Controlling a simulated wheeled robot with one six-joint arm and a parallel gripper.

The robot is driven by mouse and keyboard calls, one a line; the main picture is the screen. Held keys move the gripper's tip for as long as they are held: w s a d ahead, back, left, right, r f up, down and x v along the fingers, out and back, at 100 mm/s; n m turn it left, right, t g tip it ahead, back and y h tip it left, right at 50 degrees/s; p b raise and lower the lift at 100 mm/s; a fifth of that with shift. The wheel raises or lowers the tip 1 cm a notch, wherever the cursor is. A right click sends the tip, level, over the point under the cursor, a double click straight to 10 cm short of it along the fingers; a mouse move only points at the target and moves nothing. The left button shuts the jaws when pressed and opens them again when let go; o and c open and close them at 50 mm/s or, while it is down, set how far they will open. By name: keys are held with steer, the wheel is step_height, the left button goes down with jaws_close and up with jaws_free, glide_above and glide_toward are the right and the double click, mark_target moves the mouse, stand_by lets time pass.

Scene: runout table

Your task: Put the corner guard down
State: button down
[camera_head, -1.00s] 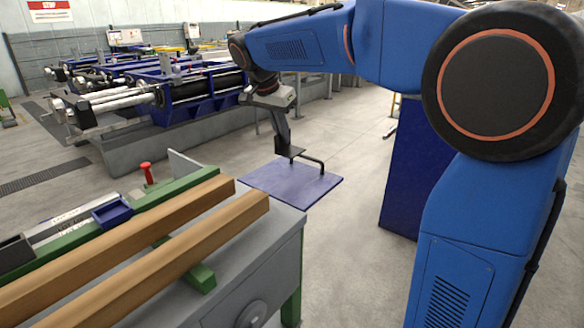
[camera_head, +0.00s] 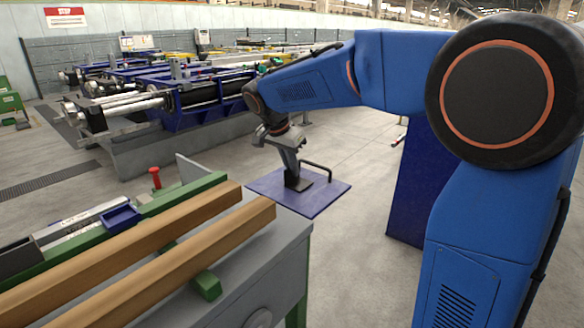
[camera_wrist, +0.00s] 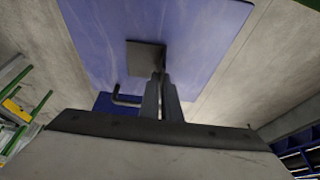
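The corner guard (camera_head: 302,184) is a small dark angled piece at the tips of my gripper (camera_head: 291,174). Its flat dark leg also shows in the wrist view (camera_wrist: 145,57), just beyond the nearly closed fingers (camera_wrist: 162,82). My gripper is shut on the guard, pointing down over a blue flat top (camera_head: 322,201). The guard's flat leg is at or very near this surface; I cannot tell whether it touches. The part between the fingers is mostly hidden.
A bent black handle (camera_head: 318,164) rises from the blue top, close to my gripper. A grey bench (camera_head: 270,262) with two wooden beams (camera_head: 165,265) stands at front left. Blue roller machines (camera_head: 195,112) stand behind. Most of the blue top is bare.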

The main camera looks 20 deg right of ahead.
steer(key=shift+f, duration=0.1)
steer(key=c, duration=2)
jaws_free()
steer(key=v, duration=1.2)
steer(key=s+d+f+n+y, duration=0.1)
steer(key=s+d+f+n, duration=0.2)
steer(key=s+d, duration=0.35)
steer(key=s+d+f+n+y, duration=0.1)
steer(key=s+d+f+n, duration=0.15)
steer(key=s, duration=0.65)
steer(key=s+d+f+n+t+y, duration=0.1)
steer(key=s+f+n, duration=0.4)
steer(key=s+f, duration=0.8)
steer(key=shift+s+d+f+t+y, duration=0.4)
steer(key=shift+s+d, duration=0.85)
steer(key=shift+s, duration=0.95)
steer(key=shift+r, duration=0.15)
